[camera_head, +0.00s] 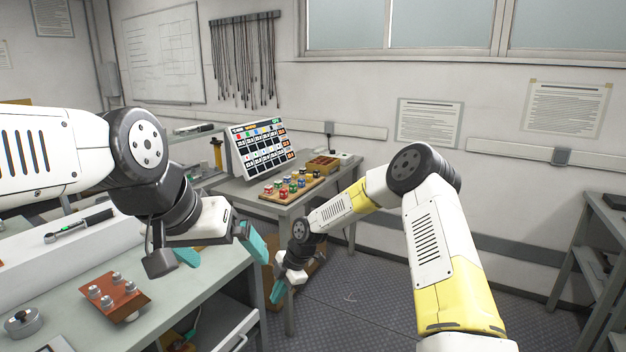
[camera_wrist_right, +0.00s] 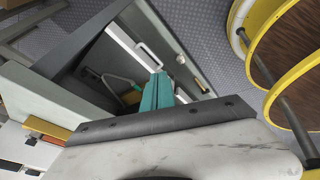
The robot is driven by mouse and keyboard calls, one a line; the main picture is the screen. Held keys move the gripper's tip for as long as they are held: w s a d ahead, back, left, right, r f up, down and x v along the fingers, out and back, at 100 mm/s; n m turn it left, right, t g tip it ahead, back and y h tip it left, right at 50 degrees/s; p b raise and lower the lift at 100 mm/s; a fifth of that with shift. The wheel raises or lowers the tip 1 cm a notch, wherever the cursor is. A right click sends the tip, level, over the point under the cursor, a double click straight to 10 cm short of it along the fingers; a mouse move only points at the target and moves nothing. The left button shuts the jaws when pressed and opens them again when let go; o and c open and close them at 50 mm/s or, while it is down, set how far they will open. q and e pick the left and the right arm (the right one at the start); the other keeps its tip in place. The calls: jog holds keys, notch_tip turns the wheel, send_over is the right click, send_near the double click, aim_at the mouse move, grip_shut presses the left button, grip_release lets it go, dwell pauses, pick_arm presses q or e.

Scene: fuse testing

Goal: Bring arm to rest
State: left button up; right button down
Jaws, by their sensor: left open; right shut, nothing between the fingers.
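My left gripper (camera_head: 221,250) hangs over the front edge of the left workbench in the head view. Its two teal fingers are spread wide apart, with nothing between them. My right gripper (camera_head: 278,291) hangs low, pointing down, in front of the far table. Its teal fingers are shut together and hold nothing. They also show shut in the right wrist view (camera_wrist_right: 158,92). My right arm is bent at the elbow, out in front of me.
The left workbench (camera_head: 185,300) carries a copper-coloured plate (camera_head: 112,297) with metal studs, a torque wrench (camera_head: 80,226) and a round metal piece (camera_head: 22,321). The far table (camera_head: 240,188) holds a display board (camera_head: 262,148) and a tray of coloured fuses (camera_head: 290,186). Open floor (camera_head: 375,285) lies beyond my right arm.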

jog(key=s+d+r+m+t+h, duration=0.1)
jog(key=s+d+r+m, duration=0.3)
jog(key=r, duration=0.4)
jog(key=s+d+r+m+t+h, duration=0.1)
jog(key=s+d+r+m, duration=0.15)
jog(key=d+r, duration=0.55)
jog(key=s+d+r+m+t+h, duration=0.15)
jog(key=d+r+m, duration=0.25)
jog(key=r, duration=0.5)
jog(key=s+d+r+m+t, duration=0.1)
jog(key=s+d+r+m, duration=0.2)
jog(key=s, duration=0.4)
jog(key=s+d+r+m, duration=0.3)
jog(key=s+m, duration=0.3)
jog(key=s, duration=0.1)
jog(key=s+d+r+m+t, duration=0.1)
jog(key=s+d+r+m, duration=0.2)
jog(key=s, duration=0.4)
jog(key=shift+r+m+t+y, duration=0.35)
jog(key=shift+r+m+y, duration=0.1)
jog(key=shift+m, duration=0.4)
